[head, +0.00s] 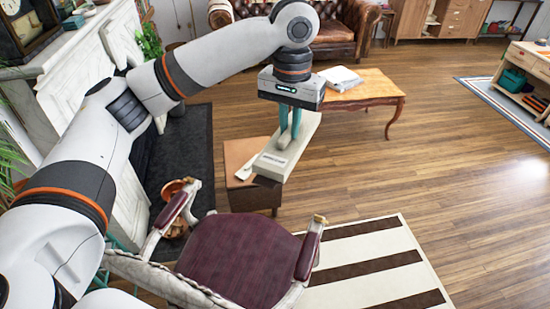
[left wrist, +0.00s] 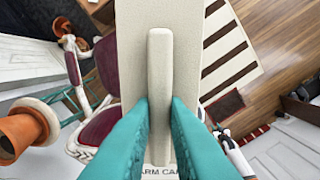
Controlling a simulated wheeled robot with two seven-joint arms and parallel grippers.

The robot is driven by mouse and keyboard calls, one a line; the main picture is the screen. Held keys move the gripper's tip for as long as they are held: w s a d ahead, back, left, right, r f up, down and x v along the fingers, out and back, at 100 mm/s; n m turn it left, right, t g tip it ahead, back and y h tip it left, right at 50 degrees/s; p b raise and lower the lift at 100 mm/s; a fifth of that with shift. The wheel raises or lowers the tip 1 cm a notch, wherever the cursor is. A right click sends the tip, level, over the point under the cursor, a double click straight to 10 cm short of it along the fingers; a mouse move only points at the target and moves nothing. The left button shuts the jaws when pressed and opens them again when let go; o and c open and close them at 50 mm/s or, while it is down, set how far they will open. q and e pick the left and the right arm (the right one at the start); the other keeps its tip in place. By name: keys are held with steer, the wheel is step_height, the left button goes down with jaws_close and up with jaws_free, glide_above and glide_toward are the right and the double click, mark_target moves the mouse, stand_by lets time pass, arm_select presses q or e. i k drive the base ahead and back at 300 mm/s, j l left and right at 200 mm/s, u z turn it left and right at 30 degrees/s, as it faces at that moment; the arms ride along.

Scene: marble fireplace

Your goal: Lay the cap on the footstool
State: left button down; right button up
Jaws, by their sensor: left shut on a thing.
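The cap (head: 302,137) is a long pale beige slab with a raised ridge along its middle and dark lettering near one end. My left gripper (head: 290,130) is shut on this ridge with its teal fingers and holds the cap in the air. The left wrist view shows the cap (left wrist: 131,60) with the fingers (left wrist: 160,108) on both sides of the ridge. The footstool (head: 238,152), with a tan top and dark brown sides, shows below and left of the cap in the head view. The cap overlaps its right part. My right gripper does not show.
A burgundy armchair (head: 240,258) stands in front of the footstool. A small pale flat piece (head: 246,169) shows at the stool's top. A wooden table (head: 368,88) with papers is behind right, and a striped rug (head: 370,262) lies front right. Open floor lies to the right.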

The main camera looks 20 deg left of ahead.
mark_target(253, 150)
steer(key=i+l+z, duration=0.1)
steer(key=i+l, duration=0.2)
steer(key=i, duration=0.2)
steer(key=i+l, duration=0.3)
steer(key=i, duration=0.2)
steer(key=i+l+z, duration=0.15)
steer(key=i, duration=0.35)
steer(key=i+l, duration=0.35)
steer(key=i, duration=0.15)
steer(key=i+j+u, duration=0.15)
steer(key=i+u, duration=0.35)
steer(key=i+l+u, duration=0.1)
steer(key=i+u, duration=0.35)
steer(key=i, duration=0.15)
steer(key=i+l+u, duration=0.3)
steer(key=i+u, duration=0.2)
steer(key=i+j+u, duration=0.65)
steer(key=i+j, duration=0.3)
steer(key=i, duration=0.05)
